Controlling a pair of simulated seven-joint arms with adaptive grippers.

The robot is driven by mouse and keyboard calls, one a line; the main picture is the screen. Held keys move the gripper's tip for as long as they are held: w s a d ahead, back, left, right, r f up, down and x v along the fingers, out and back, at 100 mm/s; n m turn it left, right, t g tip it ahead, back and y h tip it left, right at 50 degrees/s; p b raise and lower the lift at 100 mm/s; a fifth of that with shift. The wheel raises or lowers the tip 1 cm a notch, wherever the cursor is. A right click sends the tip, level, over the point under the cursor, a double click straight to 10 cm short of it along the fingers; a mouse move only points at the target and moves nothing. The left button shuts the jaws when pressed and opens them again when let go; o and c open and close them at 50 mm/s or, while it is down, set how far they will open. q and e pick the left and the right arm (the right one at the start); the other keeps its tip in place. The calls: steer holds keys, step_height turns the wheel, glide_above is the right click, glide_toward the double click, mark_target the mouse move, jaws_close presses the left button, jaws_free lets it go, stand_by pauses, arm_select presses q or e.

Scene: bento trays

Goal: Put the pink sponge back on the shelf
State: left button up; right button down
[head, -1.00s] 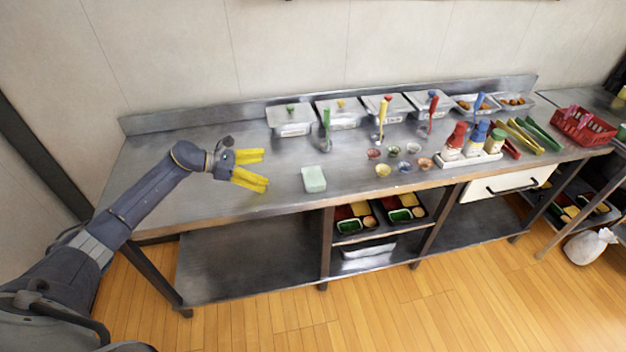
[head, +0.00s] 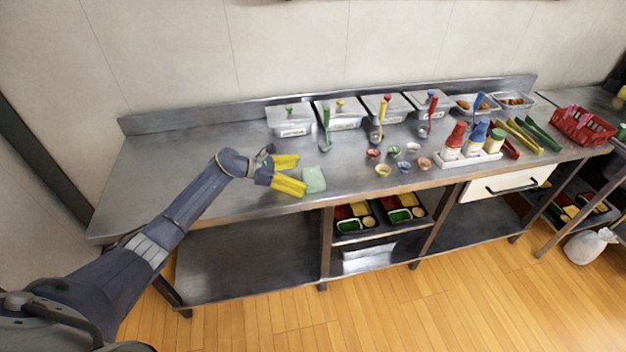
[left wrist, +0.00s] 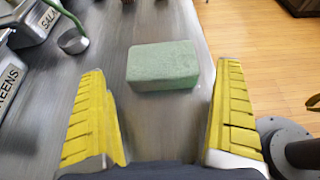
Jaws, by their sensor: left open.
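A pale green sponge (head: 314,180) lies on the steel counter (head: 165,180); no pink sponge shows. My left gripper (head: 301,174), with yellow fingers, is open just left of the sponge, its fingertips close to the sponge's left side. In the left wrist view the sponge (left wrist: 163,66) sits centred between and ahead of the open fingers (left wrist: 163,80), with a gap on both sides. Under the counter is a lower shelf (head: 250,260), its left part bare.
Lidded bins (head: 290,118) line the back of the counter. Small bowls (head: 383,170) and a white bottle caddy (head: 470,160) stand right of the sponge. Bento trays (head: 352,226) sit on a middle shelf below. The counter's left part is clear.

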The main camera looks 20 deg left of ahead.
mark_target(311, 176)
arm_select(q)
steer(key=shift+x, duration=2.25)
steer(key=shift+r, duration=0.15)
steer(key=shift+s, duration=0.1)
steer(key=c, duration=0.6)
steer(key=shift+c, duration=0.3)
steer(key=shift+r, duration=0.15)
